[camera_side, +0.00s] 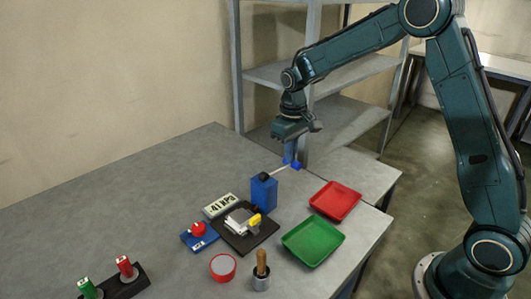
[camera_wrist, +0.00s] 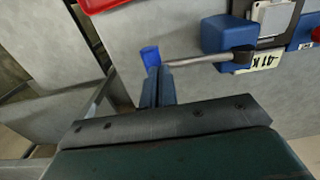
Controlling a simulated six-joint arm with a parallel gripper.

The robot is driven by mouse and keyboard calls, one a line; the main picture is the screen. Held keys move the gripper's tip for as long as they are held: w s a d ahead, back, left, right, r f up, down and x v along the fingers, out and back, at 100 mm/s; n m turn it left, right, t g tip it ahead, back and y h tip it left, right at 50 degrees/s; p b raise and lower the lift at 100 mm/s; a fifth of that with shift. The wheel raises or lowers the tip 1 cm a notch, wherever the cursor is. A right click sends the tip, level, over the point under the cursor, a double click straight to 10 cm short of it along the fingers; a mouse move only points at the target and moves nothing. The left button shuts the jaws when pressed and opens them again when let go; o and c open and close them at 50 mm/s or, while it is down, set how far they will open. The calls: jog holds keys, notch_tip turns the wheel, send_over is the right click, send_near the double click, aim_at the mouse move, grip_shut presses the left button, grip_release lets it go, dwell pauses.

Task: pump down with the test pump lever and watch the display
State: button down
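The test pump is a blue box (camera_side: 264,192) on the table, also seen in the wrist view (camera_wrist: 226,33). Its pale lever (camera_side: 282,171) sticks out sideways from the top and ends in a blue grip (camera_side: 296,166); the grip also shows in the wrist view (camera_wrist: 150,56). My gripper (camera_side: 290,160) points down beside the grip. In the wrist view, its blue fingers (camera_wrist: 158,72) are together, with their tips close to the grip and rod; I cannot tell whether they touch. The display (camera_side: 220,206) reads about -41 kPa.
A dark plate (camera_side: 238,240) with a white-and-yellow part lies beside the pump. A shelf rises behind.

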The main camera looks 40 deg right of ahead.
jog(key=shift+r, duration=2.65)
jog(key=shift+f, duration=4.15)
jog(key=shift+r, duration=4.15)
jog(key=shift+f, duration=0.1)
